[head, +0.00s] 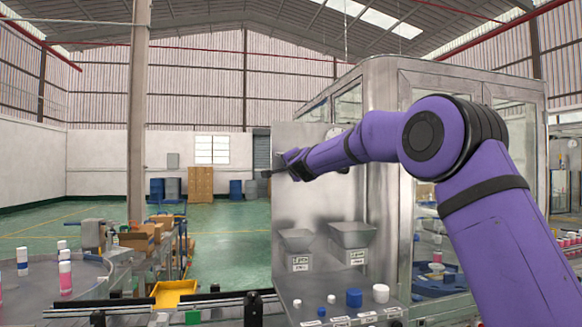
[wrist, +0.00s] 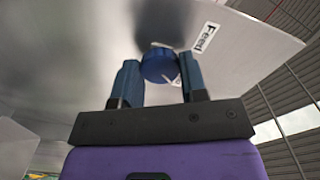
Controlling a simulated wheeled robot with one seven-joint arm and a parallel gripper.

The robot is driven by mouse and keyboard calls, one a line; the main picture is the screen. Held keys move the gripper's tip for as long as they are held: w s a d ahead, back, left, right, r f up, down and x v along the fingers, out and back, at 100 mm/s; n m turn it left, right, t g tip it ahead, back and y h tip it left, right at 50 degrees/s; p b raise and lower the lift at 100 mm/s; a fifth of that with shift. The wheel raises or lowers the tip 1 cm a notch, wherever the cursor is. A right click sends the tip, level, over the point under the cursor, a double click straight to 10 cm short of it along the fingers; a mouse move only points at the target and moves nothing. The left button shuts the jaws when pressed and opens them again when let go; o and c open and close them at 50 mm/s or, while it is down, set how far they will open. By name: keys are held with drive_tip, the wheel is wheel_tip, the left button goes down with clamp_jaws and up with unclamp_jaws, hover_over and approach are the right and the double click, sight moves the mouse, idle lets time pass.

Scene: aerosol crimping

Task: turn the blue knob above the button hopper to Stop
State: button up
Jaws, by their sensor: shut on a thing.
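In the wrist view the blue knob (wrist: 158,65) sits on the grey metal panel, between the two blue-grey fingers of my gripper (wrist: 161,73). The gripper is shut on it. A white label reading "Feed" (wrist: 206,37) is up and to the right of the knob. A second small white mark (wrist: 178,81) shows between the knob and the right finger; its text cannot be read. In the head view my gripper (head: 277,172) is at the left edge of the upright panel (head: 300,212), above the hoppers. The knob is hidden there.
Two labelled metal hoppers, one left (head: 298,240) and one right (head: 352,235), stick out from the panel below my arm. Blue and white caps (head: 354,298) stand on the ledge below. A glazed machine cabinet (head: 385,95) stands behind my arm. Open floor lies left of the panel.

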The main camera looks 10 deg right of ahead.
drive_tip(key=shift+f+m, duration=0.1)
drive_tip(key=shift+m, duration=0.5)
drive_tip(key=o, duration=0.9)
drive_tip(key=shift+s, duration=5.4)
